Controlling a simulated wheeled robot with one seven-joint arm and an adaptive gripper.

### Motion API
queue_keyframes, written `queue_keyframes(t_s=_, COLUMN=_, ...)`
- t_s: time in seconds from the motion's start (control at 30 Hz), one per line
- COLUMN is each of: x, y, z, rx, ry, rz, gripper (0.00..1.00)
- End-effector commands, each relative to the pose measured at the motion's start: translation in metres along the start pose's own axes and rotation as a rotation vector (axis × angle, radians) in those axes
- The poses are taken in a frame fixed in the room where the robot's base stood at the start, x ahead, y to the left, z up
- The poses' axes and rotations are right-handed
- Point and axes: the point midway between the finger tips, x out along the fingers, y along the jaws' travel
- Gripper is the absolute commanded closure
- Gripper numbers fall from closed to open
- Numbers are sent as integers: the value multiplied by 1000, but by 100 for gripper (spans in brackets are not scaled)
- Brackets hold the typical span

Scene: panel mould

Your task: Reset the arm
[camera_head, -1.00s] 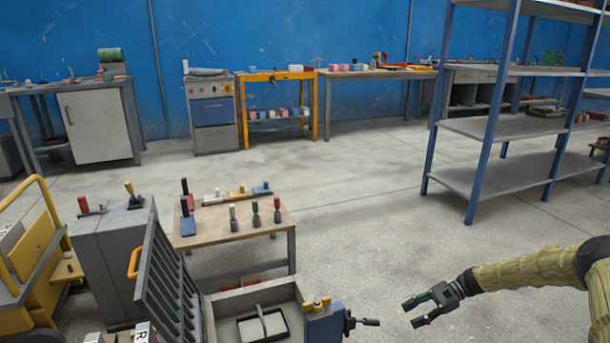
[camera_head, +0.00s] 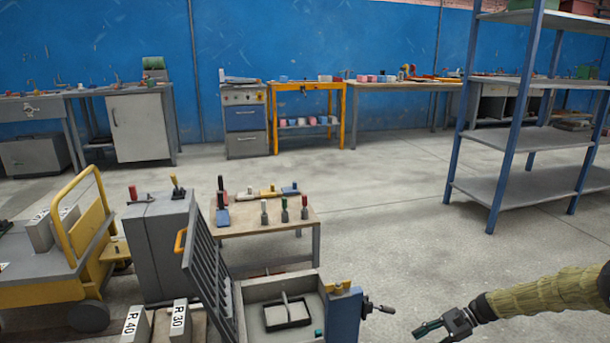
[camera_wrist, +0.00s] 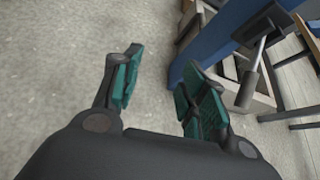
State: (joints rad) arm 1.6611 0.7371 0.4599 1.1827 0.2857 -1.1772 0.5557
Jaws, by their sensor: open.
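My gripper (camera_head: 442,331) is at the lower right of the head view, on the end of my sleeved arm. It is open and empty, with bare floor around it. In the wrist view its two green-padded fingers (camera_wrist: 158,95) stand apart with nothing between them. The panel mould (camera_head: 268,290) stands to its left, a grey open box with a slatted lid (camera_head: 207,270) raised on its left side. A blue block with a clamp handle (camera_head: 345,310) sits on the mould's right side, apart from my gripper. It also shows in the wrist view (camera_wrist: 215,40), right of the fingers.
A small wooden table (camera_head: 262,223) with several upright handled tools stands behind the mould. A grey cabinet (camera_head: 160,250) and a yellow cart (camera_head: 55,290) are at left. A blue shelf rack (camera_head: 520,185) stands at right. The middle floor is clear.

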Motion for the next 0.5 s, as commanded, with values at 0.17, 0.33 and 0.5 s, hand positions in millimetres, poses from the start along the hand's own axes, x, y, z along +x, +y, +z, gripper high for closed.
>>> queue_keyframes(t_s=0.17, x=38, y=13, z=-2, rx=-21, ry=46, rz=37, gripper=57)
queue_keyframes(t_s=0.33, x=89, y=33, z=-3, rx=-61, ry=110, rz=93, gripper=57)
queue_keyframes(t_s=0.5, x=159, y=77, z=-2, rx=-140, ry=213, rz=186, gripper=57)
